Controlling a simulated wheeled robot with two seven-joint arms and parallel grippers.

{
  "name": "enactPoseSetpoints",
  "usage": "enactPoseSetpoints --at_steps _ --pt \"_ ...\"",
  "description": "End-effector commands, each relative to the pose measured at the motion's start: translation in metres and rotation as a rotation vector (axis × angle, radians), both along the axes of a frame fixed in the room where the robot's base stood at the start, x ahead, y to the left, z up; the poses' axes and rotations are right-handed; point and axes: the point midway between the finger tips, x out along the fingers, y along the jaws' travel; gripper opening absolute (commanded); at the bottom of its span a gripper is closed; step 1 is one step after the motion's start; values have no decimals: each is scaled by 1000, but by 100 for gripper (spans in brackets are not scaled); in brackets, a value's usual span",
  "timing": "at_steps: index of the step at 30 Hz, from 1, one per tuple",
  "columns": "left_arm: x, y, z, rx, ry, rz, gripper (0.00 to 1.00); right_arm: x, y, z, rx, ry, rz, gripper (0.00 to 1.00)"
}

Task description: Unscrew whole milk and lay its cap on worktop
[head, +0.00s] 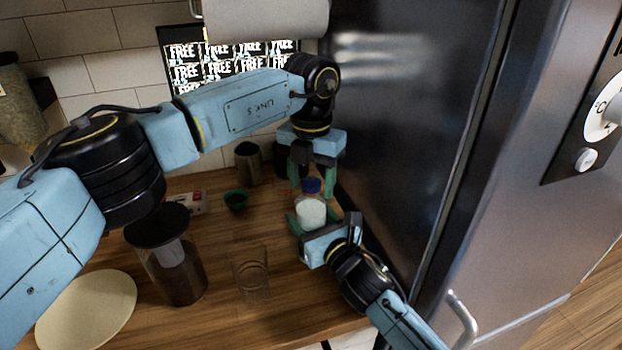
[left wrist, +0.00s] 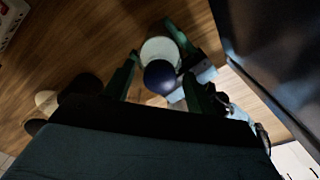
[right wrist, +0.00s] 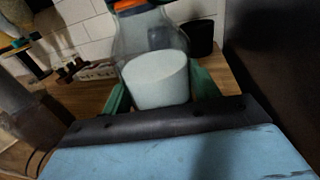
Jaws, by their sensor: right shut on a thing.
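The whole milk bottle (head: 311,212) stands upright on the wooden worktop (head: 215,305), clear with white milk in its lower part. Its dark blue cap (head: 312,185) is on top; it also shows in the left wrist view (left wrist: 160,76). My right gripper (head: 322,224) is shut on the bottle's body from the front; the right wrist view shows the milk (right wrist: 158,80) between its fingers. My left gripper (head: 313,180) points down over the bottle. Its fingers are open, one on each side of the cap, with gaps showing in the left wrist view.
A tall dark metal fridge (head: 400,110) stands close on the right. Bare worktop lies between the bowl and the glass.

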Motion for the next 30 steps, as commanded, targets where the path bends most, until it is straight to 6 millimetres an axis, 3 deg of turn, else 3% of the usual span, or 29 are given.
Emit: enactPoseSetpoints --at_steps 10,18,23,30 --pt "0 0 5 0 -2 -1 56 0 -1 -1 -2 1 -1 0" --pt "1 0 38 0 -2 -1 56 0 -1 -1 -2 1 -1 0" --pt "0 0 46 0 0 -15 51 0 -1 -1 -2 1 -1 0" --pt "0 0 58 1 -2 -262 51 0 -1 -1 -3 1 -1 0"
